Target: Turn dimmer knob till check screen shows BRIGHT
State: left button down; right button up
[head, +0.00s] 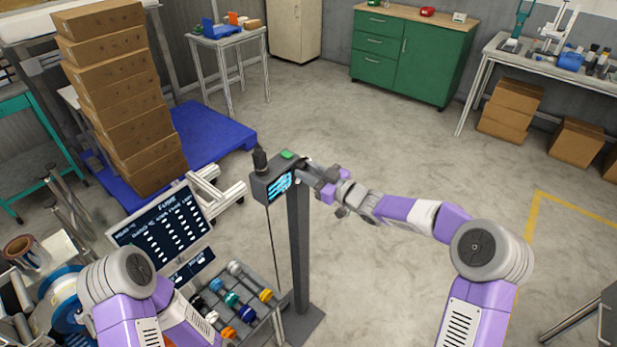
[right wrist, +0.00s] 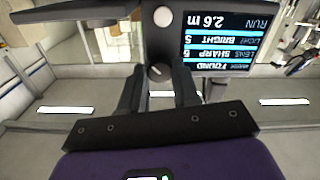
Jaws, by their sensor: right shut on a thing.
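The check screen (head: 280,187) is on a dark box on top of a grey post, left of my right gripper (head: 318,182). In the right wrist view the screen (right wrist: 220,38) appears upside down; its light row reads BRIGHT, the lens row SHARP, and the run row 2.6 m. My right gripper (right wrist: 157,74) is shut on a small pale knob (right wrist: 155,71) on the side of the box, taken as the dimmer knob. A second round white knob (right wrist: 163,16) sits apart from the fingers. My left arm is at the lower left; its gripper does not show.
The grey post (head: 299,250) stands on a floor plate. A rack of coloured rollers (head: 237,300) and a dark board with white text (head: 165,235) are left of it. Stacked cartons (head: 125,100) stand on a blue pallet (head: 215,140).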

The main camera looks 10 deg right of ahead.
jog(key=n+b, duration=0.3)
jog(key=shift+f+n, duration=0.15)
jog(key=shift+n, duration=0.25)
jog(key=shift+n+b, duration=0.45)
jog(key=shift+n, duration=0.25)
jog(key=o, duration=1.1)
jog(key=shift+c, duration=0.2)
jog(key=v, duration=0.7)
jog(key=shift+s+d+p, duration=0.25)
jog(key=shift+p, duration=0.15)
